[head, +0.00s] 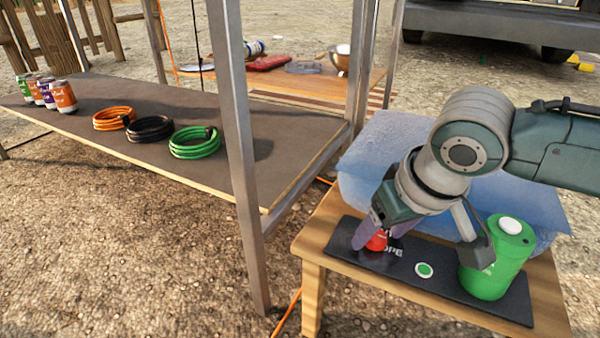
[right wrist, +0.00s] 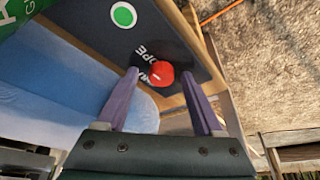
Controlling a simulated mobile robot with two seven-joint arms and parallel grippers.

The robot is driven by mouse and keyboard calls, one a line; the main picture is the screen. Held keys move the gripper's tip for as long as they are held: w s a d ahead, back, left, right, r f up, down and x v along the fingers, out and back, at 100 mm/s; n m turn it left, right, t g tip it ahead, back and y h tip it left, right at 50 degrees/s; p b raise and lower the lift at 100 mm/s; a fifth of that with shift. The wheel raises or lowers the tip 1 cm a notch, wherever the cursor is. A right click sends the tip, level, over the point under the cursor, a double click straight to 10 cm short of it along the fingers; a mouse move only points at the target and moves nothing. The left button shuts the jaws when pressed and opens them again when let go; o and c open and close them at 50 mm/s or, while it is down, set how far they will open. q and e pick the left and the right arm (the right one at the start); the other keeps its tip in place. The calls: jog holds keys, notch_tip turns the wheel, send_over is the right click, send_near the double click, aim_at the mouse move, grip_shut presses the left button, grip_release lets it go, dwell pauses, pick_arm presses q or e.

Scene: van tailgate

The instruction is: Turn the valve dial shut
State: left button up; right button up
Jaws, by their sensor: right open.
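The red valve dial (head: 377,241) sits on a dark panel (head: 345,256) on a small wooden table. My right gripper (head: 382,240) points down over the dial, and its fingers partly hide it in the head view. In the right wrist view the red dial (right wrist: 161,74) shows between and beyond the two open purple fingers (right wrist: 165,90), beside white lettering. I cannot tell whether a finger touches it. A green canister (head: 497,262) stands at the panel's right end, with a green-and-white round marker (head: 424,270) between it and the dial. My left gripper is not in view.
At left, a dark-topped bench (head: 90,110) holds several cans (head: 63,96) and orange, black and green cable coils (head: 195,142). Its metal post (head: 240,150) rises left of the small table.

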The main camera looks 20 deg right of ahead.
jog(key=shift+a, duration=0.1)
grip_shut()
dwell(0.4)
